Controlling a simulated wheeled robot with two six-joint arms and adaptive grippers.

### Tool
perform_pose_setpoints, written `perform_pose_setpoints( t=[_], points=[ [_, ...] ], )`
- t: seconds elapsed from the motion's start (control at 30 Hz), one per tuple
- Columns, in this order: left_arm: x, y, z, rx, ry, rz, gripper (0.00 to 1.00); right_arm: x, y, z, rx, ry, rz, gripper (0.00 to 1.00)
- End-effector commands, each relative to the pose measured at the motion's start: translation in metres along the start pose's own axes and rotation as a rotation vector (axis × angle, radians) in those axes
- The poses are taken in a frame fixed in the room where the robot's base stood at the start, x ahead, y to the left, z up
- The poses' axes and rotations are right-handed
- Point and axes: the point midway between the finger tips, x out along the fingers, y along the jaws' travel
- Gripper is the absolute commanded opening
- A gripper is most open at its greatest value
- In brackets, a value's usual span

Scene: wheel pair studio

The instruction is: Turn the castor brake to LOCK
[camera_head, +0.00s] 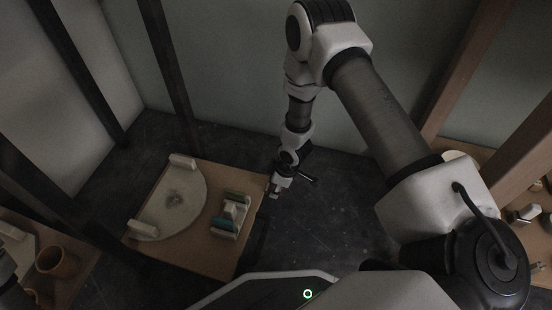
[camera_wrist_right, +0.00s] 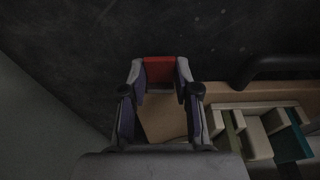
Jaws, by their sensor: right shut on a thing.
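My right gripper (camera_head: 274,192) is just off the right edge of the wooden board, over the dark floor. In the right wrist view its fingers (camera_wrist_right: 160,72) are shut on a small red piece (camera_wrist_right: 160,68). No LOCK marking is legible in either view. My left gripper does not show.
The wooden board (camera_head: 207,254) bears a pale round plate (camera_head: 172,203) with white blocks and a small fixture (camera_head: 230,216) with teal and green parts. A dark curved bar (camera_wrist_right: 275,65) is beside the board. A brown cup (camera_head: 57,263) stands lower left. Dark posts rise at left.

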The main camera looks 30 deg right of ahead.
Motion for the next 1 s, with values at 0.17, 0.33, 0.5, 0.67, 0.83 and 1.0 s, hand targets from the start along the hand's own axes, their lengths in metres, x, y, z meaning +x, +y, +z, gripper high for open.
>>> perform_pose_setpoints(
  t=[0.17, 0.33, 0.5, 0.67, 0.83, 1.0],
  points=[
    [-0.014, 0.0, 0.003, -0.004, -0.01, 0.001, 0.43, 0.002, 0.0, 0.006, 0.006, 0.147, 0.0, 0.0],
    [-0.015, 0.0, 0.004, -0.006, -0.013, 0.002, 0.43, 0.008, 0.0, 0.01, 0.006, 0.289, 0.0, 0.0],
    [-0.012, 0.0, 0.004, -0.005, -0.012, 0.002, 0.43, 0.013, 0.001, 0.011, 0.005, 0.411, 0.002, 0.0],
    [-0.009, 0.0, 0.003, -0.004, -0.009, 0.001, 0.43, 0.016, 0.001, 0.012, 0.004, 0.493, 0.003, 0.0],
    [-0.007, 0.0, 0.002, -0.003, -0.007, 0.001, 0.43, 0.017, 0.001, 0.012, 0.003, 0.544, 0.003, 0.0],
    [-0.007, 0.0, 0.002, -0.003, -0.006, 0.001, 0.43, 0.016, 0.0, 0.012, 0.003, 0.562, 0.002, 0.0]
  ],
)
